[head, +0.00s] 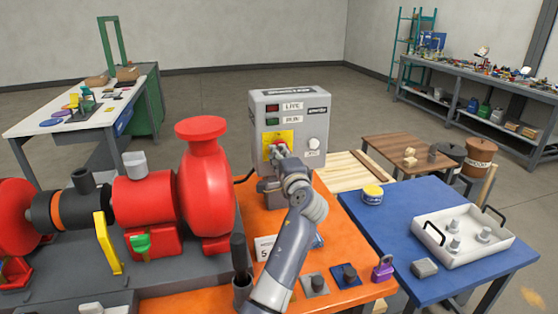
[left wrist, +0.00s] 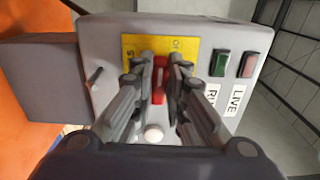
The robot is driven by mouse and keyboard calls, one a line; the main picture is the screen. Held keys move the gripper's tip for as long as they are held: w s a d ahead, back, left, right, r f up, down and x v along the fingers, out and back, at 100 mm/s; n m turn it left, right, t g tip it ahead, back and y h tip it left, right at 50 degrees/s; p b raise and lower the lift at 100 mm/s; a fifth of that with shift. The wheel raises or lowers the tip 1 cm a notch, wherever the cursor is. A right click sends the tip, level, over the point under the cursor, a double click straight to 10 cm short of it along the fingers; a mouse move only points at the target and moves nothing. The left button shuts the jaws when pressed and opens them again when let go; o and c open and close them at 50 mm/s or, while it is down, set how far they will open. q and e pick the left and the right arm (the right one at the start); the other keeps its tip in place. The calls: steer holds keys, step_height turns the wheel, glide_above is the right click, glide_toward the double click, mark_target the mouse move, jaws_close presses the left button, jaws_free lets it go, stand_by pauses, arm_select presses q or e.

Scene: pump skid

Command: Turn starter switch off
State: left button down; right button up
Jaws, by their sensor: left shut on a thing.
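The grey starter box (head: 320,122) stands upright at the back of the orange bench, with a yellow plate (head: 269,137) on its front. A red switch handle (left wrist: 160,82) sits on that plate, which also shows in the left wrist view (left wrist: 131,45). My left gripper (left wrist: 161,66) has a finger on each side of the handle and is shut on it. In the head view my gripper (head: 279,152) hides much of the handle, and the plate's lettering is partly covered. The LIVE lamp (left wrist: 250,66) and RUN lamp (left wrist: 221,63) are beside the plate. My right gripper is not in view.
A red pump (head: 205,185) stands left of my arm. A blue table (head: 400,218) at right holds a white tray (head: 480,256) and a yellow-lidded tin (head: 372,194). A purple padlock (head: 382,268) and a numbered card (head: 265,247) are on the orange bench.

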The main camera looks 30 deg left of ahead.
arm_select(q)
steer(key=shift+f, duration=0.15)
stand_by(0.4)
steer(key=c, duration=1.8)
jaws_free()
steer(key=shift+o, duration=1)
steer(key=v, duration=1.2)
steer(key=shift+s, duration=0.1)
